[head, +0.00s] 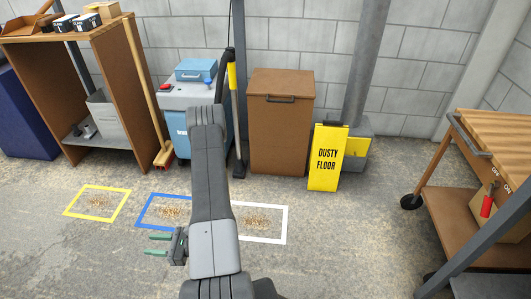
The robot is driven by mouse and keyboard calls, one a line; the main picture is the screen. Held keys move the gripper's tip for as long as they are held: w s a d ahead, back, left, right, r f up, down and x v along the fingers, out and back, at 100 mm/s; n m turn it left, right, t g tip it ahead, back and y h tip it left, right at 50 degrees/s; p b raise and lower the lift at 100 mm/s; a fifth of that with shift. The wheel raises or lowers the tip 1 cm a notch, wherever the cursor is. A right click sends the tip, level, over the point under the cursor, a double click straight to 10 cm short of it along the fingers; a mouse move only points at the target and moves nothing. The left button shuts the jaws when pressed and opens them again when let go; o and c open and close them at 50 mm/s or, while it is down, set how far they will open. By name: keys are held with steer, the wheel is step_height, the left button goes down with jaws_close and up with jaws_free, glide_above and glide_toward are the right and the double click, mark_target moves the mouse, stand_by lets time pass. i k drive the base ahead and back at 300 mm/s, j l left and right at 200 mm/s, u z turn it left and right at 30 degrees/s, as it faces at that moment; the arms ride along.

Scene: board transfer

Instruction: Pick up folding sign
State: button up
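The yellow folding sign (326,158) reads "DUSTY FLOOR". It stands upright on the floor right of centre, leaning slightly, in front of a grey and yellow unit at the wall. My gripper (158,244) is at the lower left of the head view, over the floor near the blue and white outlines. Its two green-tipped fingers point left and are apart, with nothing between them. It is well away from the sign, to its left and nearer to me. The back of the sign is hidden.
A brown lidded bin (281,122) stands just left of the sign. A wooden cart (470,205) is at the right. A blue-grey dust collector (183,105) and wooden shelf (115,90) are at the left. Yellow, blue and white (285,225) floor outlines surround sawdust. Floor before the sign is clear.

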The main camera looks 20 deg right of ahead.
mark_target(330, 138)
steer(key=i+l+z, duration=0.1)
steer(key=z, duration=1.5)
steer(key=i+j+z, duration=0.3)
steer(key=z, duration=0.2)
steer(key=i+j+z, duration=0.3)
steer(key=j+z, duration=0.15)
steer(key=i+j+z, duration=0.2)
steer(key=j+z, duration=0.3)
steer(key=i+j, duration=0.1)
steer(key=j, duration=0.6)
steer(key=i+j, duration=0.15)
steer(key=j, duration=0.2)
